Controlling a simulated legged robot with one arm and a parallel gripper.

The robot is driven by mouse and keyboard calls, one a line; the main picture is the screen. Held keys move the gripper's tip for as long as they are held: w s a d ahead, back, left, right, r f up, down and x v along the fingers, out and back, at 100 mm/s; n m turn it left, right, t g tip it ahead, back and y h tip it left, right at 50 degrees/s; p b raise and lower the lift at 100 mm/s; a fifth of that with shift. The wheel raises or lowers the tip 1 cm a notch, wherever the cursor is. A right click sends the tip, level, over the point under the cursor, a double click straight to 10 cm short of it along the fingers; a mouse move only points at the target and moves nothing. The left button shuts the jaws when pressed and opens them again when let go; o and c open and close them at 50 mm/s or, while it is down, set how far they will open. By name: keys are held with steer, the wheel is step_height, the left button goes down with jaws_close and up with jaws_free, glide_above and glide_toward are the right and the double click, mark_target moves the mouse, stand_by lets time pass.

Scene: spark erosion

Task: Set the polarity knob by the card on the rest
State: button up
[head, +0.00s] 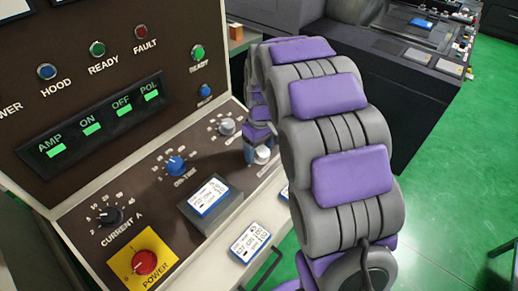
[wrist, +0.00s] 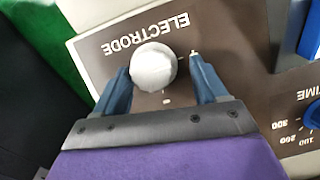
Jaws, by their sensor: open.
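A round white knob (wrist: 153,67) under the word ELECTRODE shows in the wrist view, with small marks beside it; I see no clear pointer on it. My gripper (wrist: 160,68) is open, with one blue finger on each side of the knob; I cannot tell whether they touch it. In the head view my gripper (head: 259,142) is over this pale knob (head: 263,156), partly hidden by my arm. A card (head: 209,197) lies on a dark sloped rest (head: 191,213) on the panel. Its print is too small to read surely.
Another card (head: 250,242) lies on the pale front ledge. A grey knob (head: 226,127), a blue ON-TIME knob (head: 176,165), a CURRENT knob (head: 108,215) and a red POWER knob (head: 144,262) share the panel. A lit AMP/ON/OFF/POL display (head: 100,125) is above.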

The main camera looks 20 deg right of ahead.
steer(key=shift+d, duration=0.8)
steer(key=shift+c, duration=1.3)
steer(key=shift+a, duration=0.4)
steer(key=c, duration=0.5)
steer(key=shift+d, duration=0.1)
steer(key=c, duration=0.3)
